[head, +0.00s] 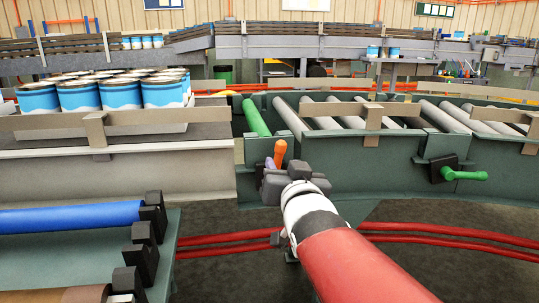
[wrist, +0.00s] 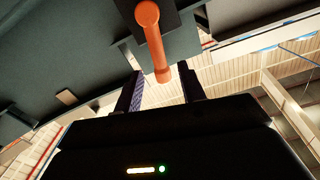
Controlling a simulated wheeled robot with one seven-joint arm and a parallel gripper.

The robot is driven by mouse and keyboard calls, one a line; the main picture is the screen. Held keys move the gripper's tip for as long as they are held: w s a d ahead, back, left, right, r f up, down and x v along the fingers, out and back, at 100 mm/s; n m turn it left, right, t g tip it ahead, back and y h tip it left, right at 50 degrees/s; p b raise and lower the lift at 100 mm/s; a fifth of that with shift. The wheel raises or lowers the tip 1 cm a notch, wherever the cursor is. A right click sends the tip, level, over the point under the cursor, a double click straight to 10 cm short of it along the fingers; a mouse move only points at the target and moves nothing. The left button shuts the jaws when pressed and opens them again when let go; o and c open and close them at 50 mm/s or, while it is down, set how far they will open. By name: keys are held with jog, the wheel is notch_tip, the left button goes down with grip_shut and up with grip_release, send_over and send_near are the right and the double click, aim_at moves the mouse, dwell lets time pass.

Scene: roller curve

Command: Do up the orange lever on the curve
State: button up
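The orange lever (head: 280,152) is on the side of the dark green roller curve (head: 345,165) and points upward in the head view, tilted slightly. In the wrist view the orange lever (wrist: 154,42) hangs from a dark mounting block, with its free end towards my gripper. My gripper (head: 272,172) is right at the lever in the head view and hides its lower part and mount. In the wrist view my gripper (wrist: 161,72) is open, with one finger on each side of the lever's free end. Gaps show between lever and fingers; I cannot tell how deep it sits between them.
A green lever (head: 465,175) sticks out further right on the curve. Blue-and-white cans (head: 120,93) stand on the conveyor at the left. A blue roller (head: 70,216) is on a nearer conveyor at lower left. Red rails (head: 450,233) run along the dark floor.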

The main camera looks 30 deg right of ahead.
aim_at(279, 159)
jog(key=shift+p+x, duration=0.3)
jog(key=shift+x, duration=2.35)
jog(key=shift+c, duration=0.4)
grip_shut()
